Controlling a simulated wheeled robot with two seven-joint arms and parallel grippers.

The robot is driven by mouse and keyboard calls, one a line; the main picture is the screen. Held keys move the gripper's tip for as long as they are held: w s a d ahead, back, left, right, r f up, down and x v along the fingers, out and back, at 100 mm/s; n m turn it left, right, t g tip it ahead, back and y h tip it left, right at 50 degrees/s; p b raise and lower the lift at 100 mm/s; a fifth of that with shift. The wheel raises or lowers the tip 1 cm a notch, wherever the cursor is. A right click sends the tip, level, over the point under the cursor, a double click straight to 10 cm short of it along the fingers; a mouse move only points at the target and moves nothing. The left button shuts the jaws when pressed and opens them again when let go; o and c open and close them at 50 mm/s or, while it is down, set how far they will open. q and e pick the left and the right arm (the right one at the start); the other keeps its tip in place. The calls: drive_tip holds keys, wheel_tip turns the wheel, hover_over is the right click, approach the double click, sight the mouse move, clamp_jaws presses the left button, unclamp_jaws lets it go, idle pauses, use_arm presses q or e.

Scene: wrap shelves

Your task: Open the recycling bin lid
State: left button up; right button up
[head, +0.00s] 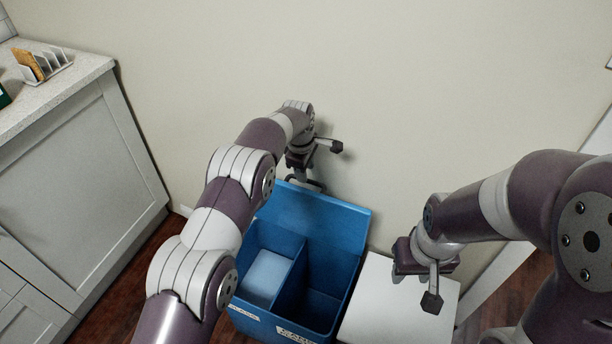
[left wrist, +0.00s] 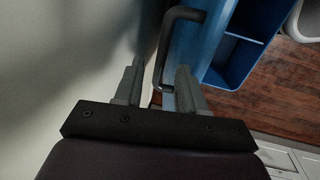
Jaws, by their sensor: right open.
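The blue recycling bin (head: 320,300) stands on the floor against the wall, with two open compartments side by side. Its lid (head: 322,222) is raised and leans back toward the wall. A grey bar handle (left wrist: 183,14) sits on the lid near its top edge. My left gripper (head: 305,177) is at the raised lid's top edge. In the left wrist view its fingers (left wrist: 160,82) are apart, with part of the handle between them and gaps visible. My right gripper (head: 412,262) is open and empty above the white surface right of the bin; its fingertips are mostly hidden.
A white flat-topped box or bin (head: 378,312) stands close to the right of the blue bin. A grey cabinet (head: 75,170) with a countertop and a letter rack (head: 42,65) is at the left. The wall is close behind the bin. Dark wood floor (head: 125,285) shows at the left.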

use_arm(q)
wheel_tip(320, 180, up, 7)
drive_tip(key=s+p, duration=0.1)
drive_tip(key=p, duration=0.1)
drive_tip(key=shift+s+a+p, duration=0.2)
drive_tip(key=shift+a+p, duration=0.1)
drive_tip(key=shift+p, duration=0.1)
